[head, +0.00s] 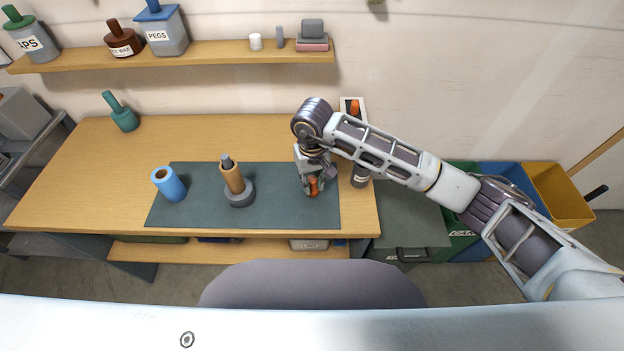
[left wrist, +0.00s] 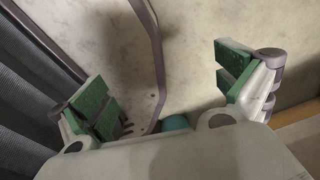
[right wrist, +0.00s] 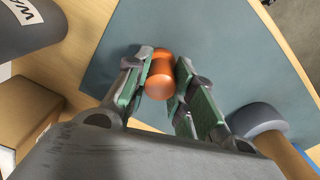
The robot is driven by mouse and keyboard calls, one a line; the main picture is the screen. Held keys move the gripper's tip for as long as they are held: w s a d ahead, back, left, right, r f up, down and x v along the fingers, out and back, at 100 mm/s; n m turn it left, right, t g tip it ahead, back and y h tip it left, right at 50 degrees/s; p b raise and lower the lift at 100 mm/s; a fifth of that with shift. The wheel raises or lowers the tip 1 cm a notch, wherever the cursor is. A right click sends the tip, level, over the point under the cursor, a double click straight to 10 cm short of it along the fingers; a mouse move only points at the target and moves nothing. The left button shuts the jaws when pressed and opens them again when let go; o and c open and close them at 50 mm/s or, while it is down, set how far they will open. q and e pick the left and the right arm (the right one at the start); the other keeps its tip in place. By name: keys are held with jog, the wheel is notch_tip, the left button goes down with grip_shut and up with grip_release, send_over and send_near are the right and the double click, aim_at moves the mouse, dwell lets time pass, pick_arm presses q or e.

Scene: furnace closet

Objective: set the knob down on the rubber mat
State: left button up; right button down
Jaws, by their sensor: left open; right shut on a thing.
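The orange knob (head: 314,187) is between the fingers of my right gripper (head: 311,184), over the right part of the dark green-grey rubber mat (head: 275,200). In the right wrist view the knob (right wrist: 159,84) sits between the green finger pads of the right gripper (right wrist: 162,90), with the mat (right wrist: 215,45) behind it. I cannot tell whether the knob touches the mat. My left gripper (left wrist: 165,85) shows only in its own wrist view, its pads wide apart and nothing between them.
On the mat stand a blue cylinder (head: 169,184) and a grey-based post with a tan sleeve (head: 233,178). A dark labelled container (head: 361,177) is just right of the right gripper. A green bottle (head: 121,112) stands at the back left. Mat between post and gripper is clear.

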aim_at(312, 178)
jog(key=shift+f, duration=0.2)
jog(key=c, duration=1.7)
grip_release()
pick_arm(q)
jog(key=shift+f, duration=0.2)
pick_arm(e)
jog(key=o, duration=0.5)
pick_arm(q)
jog(key=shift+d+r, duration=0.1)
jog(key=shift+d, duration=0.05)
pick_arm(e)
jog(key=shift+r, duration=0.85)
notch_tip(312, 178, up, 8)
jog(key=shift+r+b, duration=0.1)
jog(key=shift+b, duration=0.8)
pick_arm(q)
jog(key=shift+w+a+f, duration=0.2)
jog(key=shift+a+f, duration=0.15)
jog(key=shift+f, duration=0.15)
jog(key=shift+w+a+f, duration=0.15)
jog(key=shift+a+f, duration=0.15)
jog(key=shift+f, duration=0.15)
pick_arm(e)
jog(key=shift+r, duration=1.2)
